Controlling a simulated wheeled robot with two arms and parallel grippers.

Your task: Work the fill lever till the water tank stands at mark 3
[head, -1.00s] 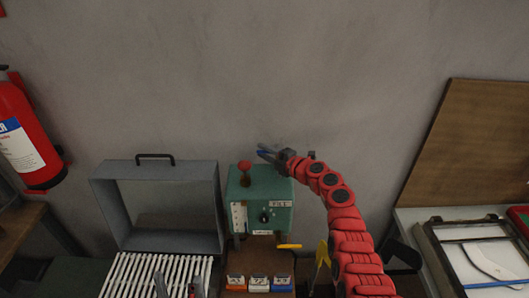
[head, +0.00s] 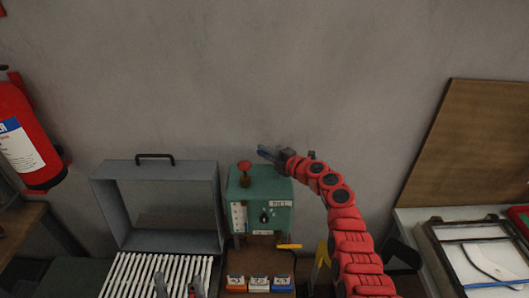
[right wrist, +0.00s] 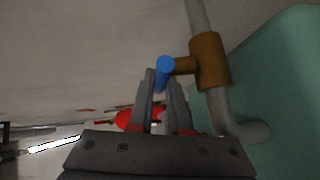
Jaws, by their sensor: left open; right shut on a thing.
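The teal tank box (head: 281,188) stands against the wall with a FILL label, a black knob (head: 264,217) and a pale gauge strip (head: 238,217) on its front. The gauge level is too small to read. My right gripper (head: 268,153) is behind the box's top right corner, at a blue handle. In the right wrist view, its fingers (right wrist: 161,88) are shut on the blue handle (right wrist: 164,72), which joins a brass fitting (right wrist: 209,62) on a grey pipe. My left gripper (head: 178,287) is open at the bottom edge, over white slats.
A red knob (head: 244,165) tops the box. A grey open frame (head: 105,207) and white slatted rack (head: 130,277) are at left. Small labelled blocks (head: 259,284) sit below the box. A fire extinguisher (head: 22,135) hangs far left; a framed tray (head: 432,248) lies right.

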